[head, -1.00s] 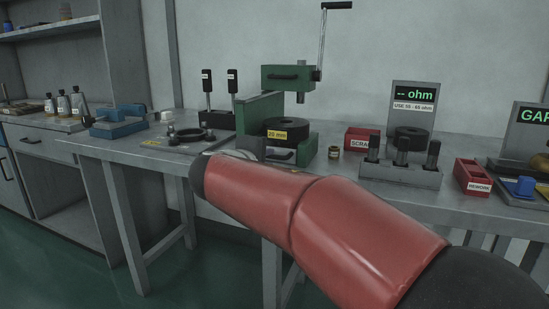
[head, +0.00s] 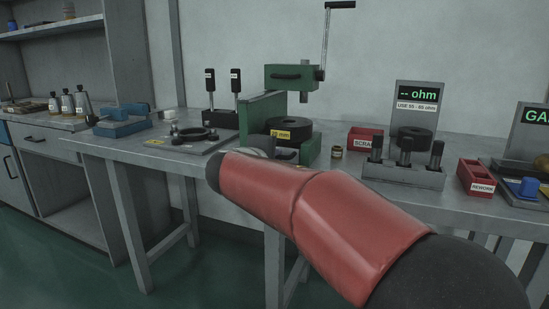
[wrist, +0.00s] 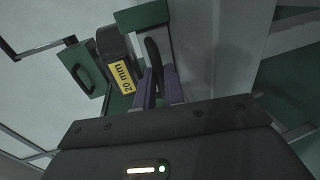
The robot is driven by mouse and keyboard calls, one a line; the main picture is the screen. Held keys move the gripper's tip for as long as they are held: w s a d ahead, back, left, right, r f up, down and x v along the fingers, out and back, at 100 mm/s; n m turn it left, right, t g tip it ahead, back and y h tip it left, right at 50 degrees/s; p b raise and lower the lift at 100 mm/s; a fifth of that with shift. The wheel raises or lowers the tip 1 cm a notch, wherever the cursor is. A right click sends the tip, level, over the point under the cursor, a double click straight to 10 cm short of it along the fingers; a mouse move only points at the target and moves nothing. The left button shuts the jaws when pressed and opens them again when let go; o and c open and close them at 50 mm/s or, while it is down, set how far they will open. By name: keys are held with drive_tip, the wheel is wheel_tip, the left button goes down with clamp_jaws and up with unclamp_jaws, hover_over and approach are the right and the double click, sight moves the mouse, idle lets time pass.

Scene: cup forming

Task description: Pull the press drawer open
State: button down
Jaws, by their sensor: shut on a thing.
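The green press (head: 292,78) stands on the grey table, with a black ring-shaped block labelled 20 mm (head: 289,134) on its base. The drawer (head: 287,155) is low in that base, partly hidden behind my red arm in the head view. The wrist view shows the dark curved drawer handle (wrist: 153,53) close up. My gripper (wrist: 158,88) has its two purple fingers closed around the near part of this handle. My arm hides the gripper in the head view. I cannot tell how far the drawer stands out.
A small jar (head: 337,152), a red scrap bin (head: 364,138), a rack of dark posts (head: 405,174) and a red rework bin (head: 477,178) stand to the right. Open floor lies in front of the table.

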drive_tip(key=f+b+v, duration=0.2)
drive_tip(key=b+v, duration=0.1)
drive_tip(key=v, duration=0.6)
drive_tip(key=shift+s+b, duration=0.35)
drive_tip(key=c, duration=1.8)
unclamp_jaws()
drive_tip(key=v, duration=0.8)
